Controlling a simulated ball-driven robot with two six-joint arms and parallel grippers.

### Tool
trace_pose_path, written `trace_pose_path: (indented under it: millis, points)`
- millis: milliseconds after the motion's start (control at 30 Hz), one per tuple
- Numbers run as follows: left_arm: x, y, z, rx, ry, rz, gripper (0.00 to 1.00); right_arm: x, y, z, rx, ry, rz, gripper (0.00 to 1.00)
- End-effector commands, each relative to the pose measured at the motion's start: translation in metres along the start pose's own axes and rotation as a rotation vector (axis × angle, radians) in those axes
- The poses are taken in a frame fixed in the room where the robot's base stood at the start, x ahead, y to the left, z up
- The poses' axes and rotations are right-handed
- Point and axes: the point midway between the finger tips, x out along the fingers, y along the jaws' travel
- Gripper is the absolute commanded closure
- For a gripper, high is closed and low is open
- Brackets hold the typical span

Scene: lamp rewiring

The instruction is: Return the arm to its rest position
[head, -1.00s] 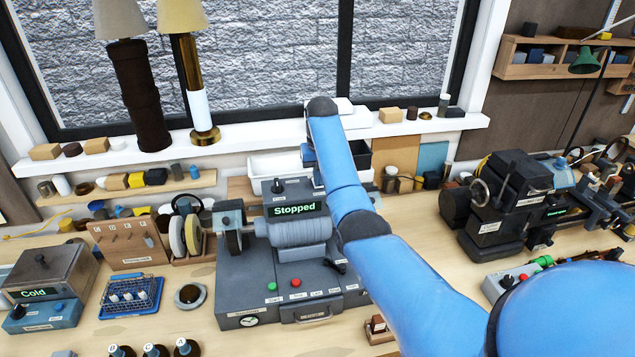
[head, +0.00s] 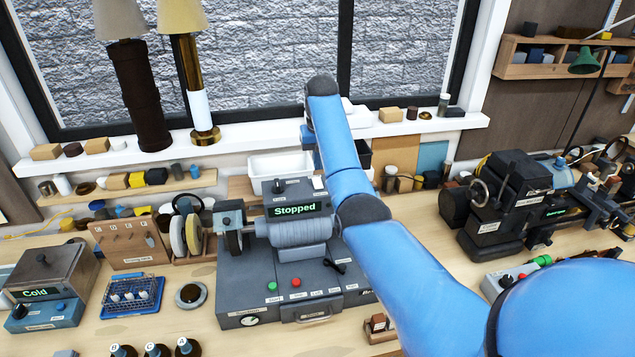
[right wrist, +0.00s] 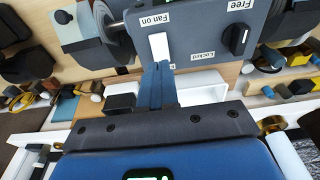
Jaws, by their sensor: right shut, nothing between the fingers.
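My right arm is blue with dark joints and reaches over the bench toward the window in the head view. Its gripper (head: 308,158) is mostly hidden behind the forearm there. In the right wrist view the two blue fingers (right wrist: 158,72) are shut together with nothing between them. Their tips appear just below a white switch (right wrist: 158,47) on a grey machine panel; I cannot tell whether they touch it. My left gripper is in neither view.
The grey machine (head: 290,232) with a "Stopped" display stands under and left of my arm. A dark lathe-like machine (head: 505,200) stands at right. Two lamps (head: 140,95) stand on the windowsill at left. A white bin (head: 280,165) sits behind the grey machine.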

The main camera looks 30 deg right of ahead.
Motion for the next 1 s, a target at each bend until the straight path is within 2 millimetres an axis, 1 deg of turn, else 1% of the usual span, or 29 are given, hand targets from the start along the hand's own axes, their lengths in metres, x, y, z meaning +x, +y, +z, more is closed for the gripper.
trace_pose_path:
  millis: [100,300,1000]
  points:
    - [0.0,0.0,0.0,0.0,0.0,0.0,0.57,-0.009,0.0,-0.002,0.0,0.001,0.0,1.0]
    - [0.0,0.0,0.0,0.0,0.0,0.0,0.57,-0.015,0.0,-0.002,0.0,-0.001,0.0,1.0]
    - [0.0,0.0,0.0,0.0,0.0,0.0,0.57,-0.015,0.0,-0.002,0.0,0.0,0.0,1.0]
